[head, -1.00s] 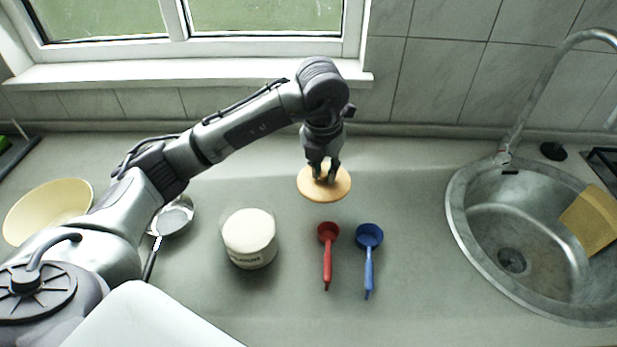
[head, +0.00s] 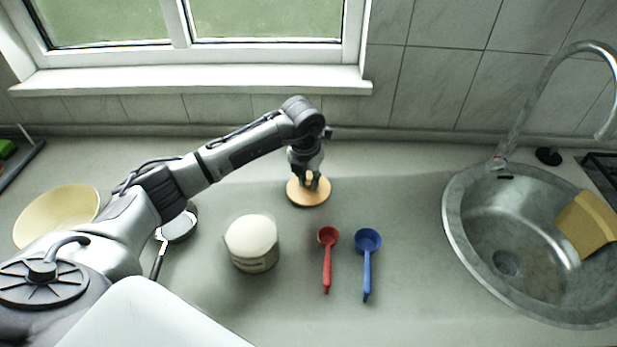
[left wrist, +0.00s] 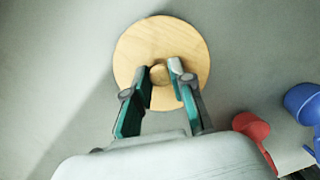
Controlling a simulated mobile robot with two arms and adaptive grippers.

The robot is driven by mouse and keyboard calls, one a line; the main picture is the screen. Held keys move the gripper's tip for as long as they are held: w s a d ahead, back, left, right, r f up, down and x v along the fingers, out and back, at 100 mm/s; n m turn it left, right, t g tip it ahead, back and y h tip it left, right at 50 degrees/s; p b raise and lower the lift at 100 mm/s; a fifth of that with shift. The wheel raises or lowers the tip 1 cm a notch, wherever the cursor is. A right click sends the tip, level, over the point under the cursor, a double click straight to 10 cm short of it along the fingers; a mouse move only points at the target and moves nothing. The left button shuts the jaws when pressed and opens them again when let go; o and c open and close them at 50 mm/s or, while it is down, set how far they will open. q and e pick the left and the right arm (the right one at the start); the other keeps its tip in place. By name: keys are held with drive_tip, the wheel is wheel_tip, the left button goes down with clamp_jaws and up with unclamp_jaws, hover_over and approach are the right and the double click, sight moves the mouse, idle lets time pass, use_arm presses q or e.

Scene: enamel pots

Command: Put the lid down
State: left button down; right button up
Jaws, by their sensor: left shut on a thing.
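The round wooden lid (head: 297,198) is level, at or just above the grey counter, behind the measuring scoops; I cannot tell whether it touches. It also shows in the left wrist view (left wrist: 190,38). My left gripper (head: 309,184) points down over it, with its fingers (left wrist: 166,72) shut on the small round knob (left wrist: 160,73) at the lid's middle. The white pot (head: 254,262), uncovered with pale contents up to its top, stands in front and to the left of the lid. My right gripper is out of view.
A red scoop (head: 327,238) and a blue scoop (head: 368,241) lie in front of the lid. A small pan (head: 180,225) and a cream bowl (head: 50,218) are at the left. The sink (head: 455,215) is at the right. Counter between lid and sink is clear.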

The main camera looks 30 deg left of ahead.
sight(306, 193)
use_arm(q)
drive_tip(key=shift+f, duration=0.1)
drive_tip(key=c, duration=1)
unclamp_jaws()
drive_tip(key=shift+r, duration=0.3)
wheel_tip(306, 193, up, 12)
drive_tip(key=s+b, duration=0.2)
drive_tip(key=shift+f, duration=0.2)
drive_tip(key=shift+w, duration=0.1)
